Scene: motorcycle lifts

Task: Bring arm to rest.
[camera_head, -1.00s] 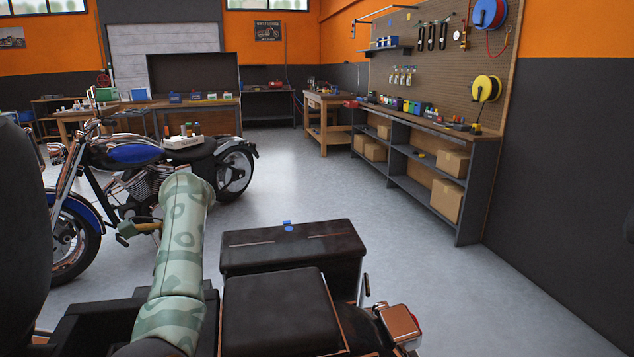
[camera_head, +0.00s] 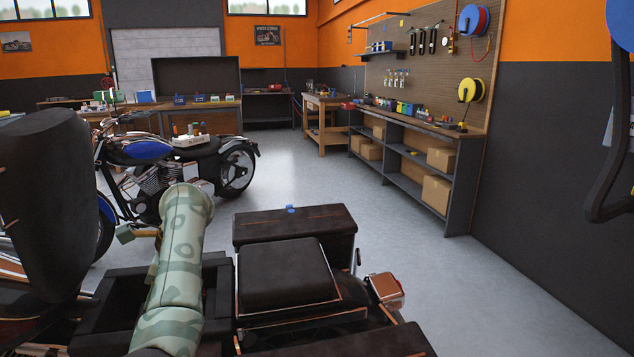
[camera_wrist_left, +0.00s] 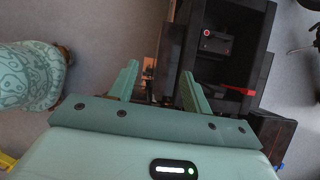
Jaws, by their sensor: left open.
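My left arm (camera_head: 178,262), with a pale green camouflage pattern, rises from the bottom of the head view, in front of a near motorcycle. In the left wrist view my left gripper (camera_wrist_left: 160,88) has its two green fingers apart, with nothing seen held between them. An open black case (camera_wrist_left: 258,50) lies beyond the right finger, with a dark device with a red button (camera_wrist_left: 215,38) in it. I cannot tell the height between fingers and case. The gripper's fingertips are not clear in the head view. My right gripper is in neither view.
The near motorcycle has a black seat (camera_head: 285,275) and a closed black box (camera_head: 298,228), right of my arm. A blue motorcycle (camera_head: 140,152) stands behind, left. A workbench with shelves (camera_head: 452,180) lines the right wall. Grey floor (camera_head: 390,245) between is clear.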

